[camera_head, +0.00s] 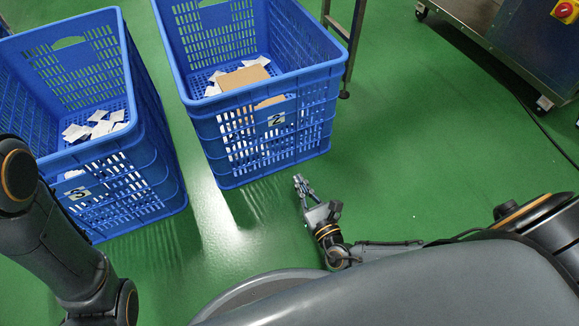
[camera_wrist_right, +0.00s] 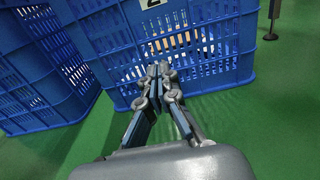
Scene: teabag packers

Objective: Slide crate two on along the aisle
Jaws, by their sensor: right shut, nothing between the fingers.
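Crate two (camera_head: 222,161) is a blue slatted plastic crate with a "2" label (camera_head: 276,119) on its near wall. It stands upright on the green floor in the upper middle of the head view. White teabags (camera_head: 214,84) and a brown cardboard piece (camera_head: 243,77) lie inside it. My right gripper (camera_head: 299,180) is shut and empty, just in front of the crate's near wall. In the right wrist view the shut fingertips (camera_wrist_right: 158,70) point at the crate's slatted wall (camera_wrist_right: 215,62); I cannot tell whether they touch it. My left gripper is out of view.
Another blue crate (camera_head: 160,183), labelled "3", stands left of crate two with teabags (camera_head: 97,127) inside. A wheeled metal machine (camera_head: 520,60) stands at the upper right, with a cable on the floor.

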